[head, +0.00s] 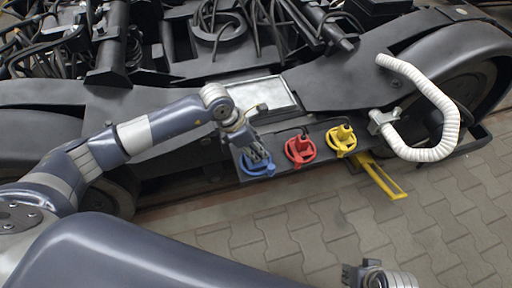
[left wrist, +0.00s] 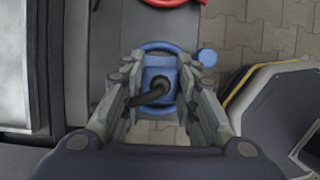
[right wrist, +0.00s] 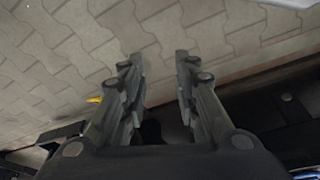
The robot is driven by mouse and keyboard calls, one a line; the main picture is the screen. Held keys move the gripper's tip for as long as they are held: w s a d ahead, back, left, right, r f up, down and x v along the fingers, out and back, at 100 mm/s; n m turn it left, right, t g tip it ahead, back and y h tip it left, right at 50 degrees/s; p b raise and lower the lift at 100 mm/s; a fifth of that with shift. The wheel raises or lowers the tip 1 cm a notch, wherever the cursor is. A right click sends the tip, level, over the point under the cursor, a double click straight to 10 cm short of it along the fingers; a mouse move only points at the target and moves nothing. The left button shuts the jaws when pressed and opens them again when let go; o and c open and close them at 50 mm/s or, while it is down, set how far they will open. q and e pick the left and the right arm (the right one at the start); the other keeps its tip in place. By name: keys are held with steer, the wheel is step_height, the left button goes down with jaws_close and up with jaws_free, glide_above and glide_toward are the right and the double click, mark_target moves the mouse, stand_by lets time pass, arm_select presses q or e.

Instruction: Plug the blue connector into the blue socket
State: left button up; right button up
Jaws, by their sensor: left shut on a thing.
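The blue connector (left wrist: 160,84), a blue block with a black cable, sits between the fingers of my left gripper (left wrist: 160,72), which is shut on it. The blue socket (head: 257,165) is a blue ring on the dark plate at the bogie's side; part of its ring (left wrist: 158,47) shows behind the connector in the left wrist view. The connector is over the socket; I cannot tell whether it is seated. In the head view the left gripper (head: 259,158) hides most of the connector. My right gripper (right wrist: 160,62) is open and empty above the paving.
A red socket (head: 300,150) and a yellow socket (head: 341,139), each with a plug of its colour, are to the right of the blue one. A yellow bar (head: 382,178) and a white corrugated hose (head: 440,103) lie farther right. The paving (head: 350,225) in front is clear.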

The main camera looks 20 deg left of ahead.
steer(key=shift+r, duration=0.1)
steer(key=shift+w+r, duration=0.4)
steer(key=shift+f, duration=0.15)
stand_by(0.4)
steer(key=shift+s, duration=0.4)
arm_select(q)
steer(key=shift+f+b, duration=0.25)
steer(key=shift+b, duration=0.1)
arm_select(e)
steer(key=shift+w+r, duration=0.1)
steer(key=shift+r, duration=0.8)
